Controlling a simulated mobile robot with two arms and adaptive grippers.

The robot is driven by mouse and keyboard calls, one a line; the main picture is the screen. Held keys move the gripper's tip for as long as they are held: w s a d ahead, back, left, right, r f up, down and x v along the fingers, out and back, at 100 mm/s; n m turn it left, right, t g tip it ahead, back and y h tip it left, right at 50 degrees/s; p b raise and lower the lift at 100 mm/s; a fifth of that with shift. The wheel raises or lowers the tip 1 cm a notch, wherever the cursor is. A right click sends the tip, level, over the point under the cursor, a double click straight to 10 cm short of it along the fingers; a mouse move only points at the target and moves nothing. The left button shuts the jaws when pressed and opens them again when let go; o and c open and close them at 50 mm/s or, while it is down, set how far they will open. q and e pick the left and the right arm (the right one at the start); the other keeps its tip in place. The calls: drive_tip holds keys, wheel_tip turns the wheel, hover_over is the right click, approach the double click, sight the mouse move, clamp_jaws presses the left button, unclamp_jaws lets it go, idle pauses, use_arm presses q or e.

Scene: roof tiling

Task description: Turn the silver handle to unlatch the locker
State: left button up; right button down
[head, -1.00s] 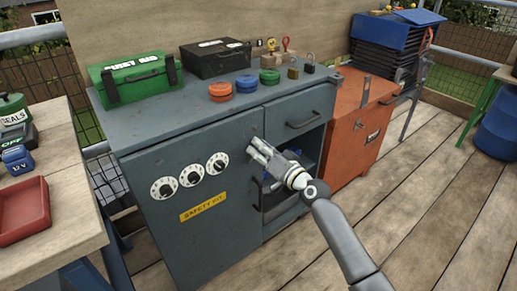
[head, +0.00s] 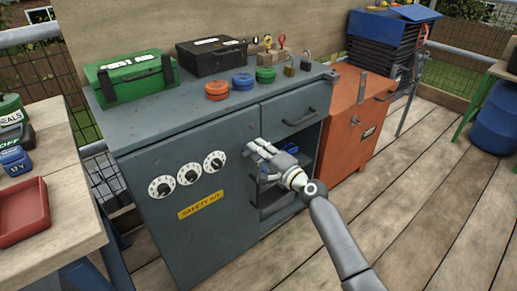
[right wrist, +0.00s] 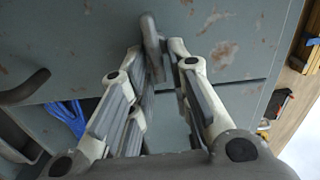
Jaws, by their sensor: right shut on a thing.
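The locker (head: 225,235) is a grey cabinet whose left door carries three white dials and a yellow SAFETY KIT label. The door looks closed and flush. My right gripper (head: 254,147) is at the door's upper right edge. In the right wrist view its fingers (right wrist: 155,60) are shut on the handle (right wrist: 151,40), a grey bar standing out from the scuffed grey panel. In the head view the gripper mostly hides the handle. The handle's exact angle is hard to tell. My left gripper is not in view.
A drawer (head: 298,118) and an open shelf with blue things (head: 290,148) lie right of the door. An orange cabinet (head: 350,140) stands beside the locker. A wooden table with a red tray (head: 22,212) is at left. The deck in front is clear.

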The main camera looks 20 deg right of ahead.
drive_tip(key=shift+m, duration=0.5)
drive_tip(key=c, duration=1.6)
unclamp_jaws()
drive_tip(key=shift+d+f, duration=0.1)
drive_tip(key=shift+o, duration=0.2)
drive_tip(key=v, duration=1.2)
